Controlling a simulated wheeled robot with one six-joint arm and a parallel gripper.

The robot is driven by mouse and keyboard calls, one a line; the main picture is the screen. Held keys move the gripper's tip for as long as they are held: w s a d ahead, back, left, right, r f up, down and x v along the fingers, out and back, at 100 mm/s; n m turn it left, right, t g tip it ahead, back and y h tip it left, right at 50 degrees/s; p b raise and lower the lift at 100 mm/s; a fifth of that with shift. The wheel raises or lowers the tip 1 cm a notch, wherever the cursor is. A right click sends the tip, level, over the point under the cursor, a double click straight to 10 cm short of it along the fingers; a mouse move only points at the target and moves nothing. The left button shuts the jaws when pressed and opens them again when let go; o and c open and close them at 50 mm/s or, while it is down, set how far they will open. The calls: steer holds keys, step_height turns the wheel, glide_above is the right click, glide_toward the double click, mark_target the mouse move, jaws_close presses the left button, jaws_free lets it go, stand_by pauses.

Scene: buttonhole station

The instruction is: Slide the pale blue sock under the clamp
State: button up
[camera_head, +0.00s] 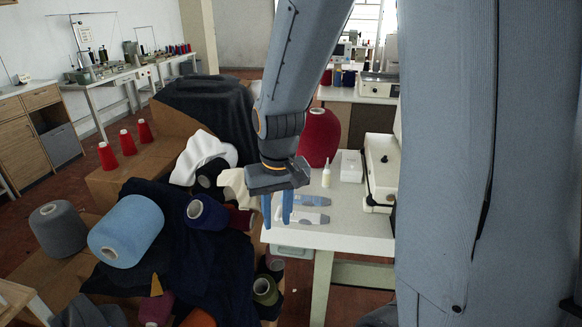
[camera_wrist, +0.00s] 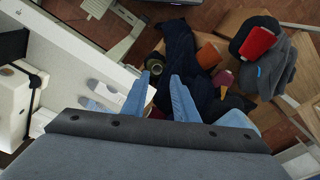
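Two flat sock-like pieces lie near the left edge of the white table. The clamp cannot be made out; a white machine (camera_head: 381,168) stands at the right, partly hidden.
A small bottle (camera_head: 326,178), a white box (camera_head: 351,166) and a large red cone (camera_head: 319,137) stand on the white table (camera_head: 335,232). Left of it are dark cloth, a light blue cone (camera_head: 126,231) and several other cones. Bare tabletop lies between sock and machine.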

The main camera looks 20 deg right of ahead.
steer(key=w+d+f+m, duration=0.1)
steer(key=w+d+m, duration=0.15)
steer(key=w, duration=0.65)
steer(key=w+d+f+m, duration=0.1)
steer(key=w+d, duration=0.3)
steer(key=w, duration=0.4)
steer(key=w+d+f+m+g+p, duration=0.1)
steer(key=w+d+f, duration=0.3)
steer(key=w, duration=0.3)
steer(key=w+d+f+m+p, duration=0.1)
steer(key=w+d+f+m, duration=0.1)
steer(key=w+d+f, duration=0.3)
steer(key=shift+n, duration=0.25)
steer(key=shift+w+a+f+b, duration=0.25)
steer(key=shift+f+b, duration=0.05)
steer(key=shift+f, duration=0.5)
steer(key=shift+w+a+f+b, duration=0.2)
steer(key=shift+a+f+b, duration=0.1)
steer(key=shift+f, duration=0.45)
steer(key=shift+w+a+f+b, duration=0.2)
steer(key=shift+w+f+b, duration=0.1)
steer(key=shift+f, duration=0.5)
steer(key=shift+s+f, duration=0.1)
steer(key=shift+f, duration=1)
steer(key=shift+b, duration=0.3)
steer(key=shift+c, duration=0.6)
jaws_close()
steer(key=shift+r, duration=0.15)
